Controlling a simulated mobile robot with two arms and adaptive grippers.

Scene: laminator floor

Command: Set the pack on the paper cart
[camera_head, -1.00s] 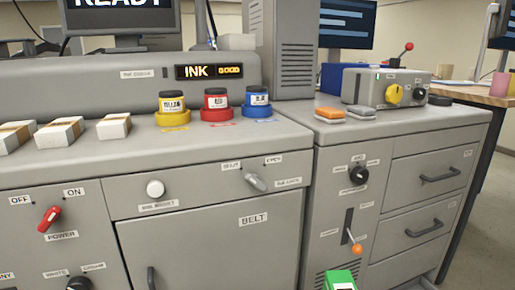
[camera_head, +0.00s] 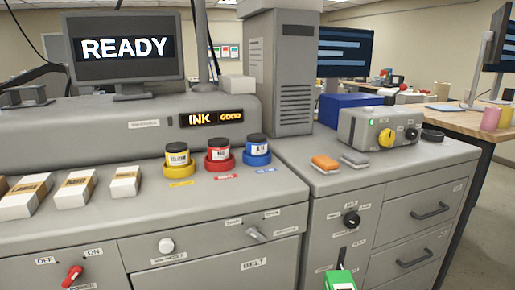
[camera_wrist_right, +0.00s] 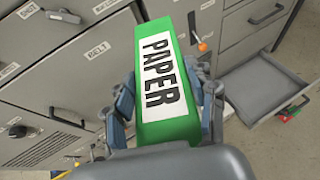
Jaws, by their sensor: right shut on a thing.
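The pack is a green block with a white label reading PAPER (camera_wrist_right: 165,75). In the right wrist view it stands between the fingers of my right gripper (camera_wrist_right: 165,105), which is shut on it. In the head view only the top end of the pack (camera_head: 341,280) shows at the bottom edge, in front of the grey cabinets. My right gripper is below that picture. I cannot make out a paper cart in either view. My left gripper is in neither view.
A grey machine (camera_head: 200,215) with levers, knobs and ink pots fills the left and middle. A drawer cabinet (camera_head: 420,215) stands right. In the right wrist view a low drawer or tray (camera_wrist_right: 262,84) juts out over the floor, beside the pack.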

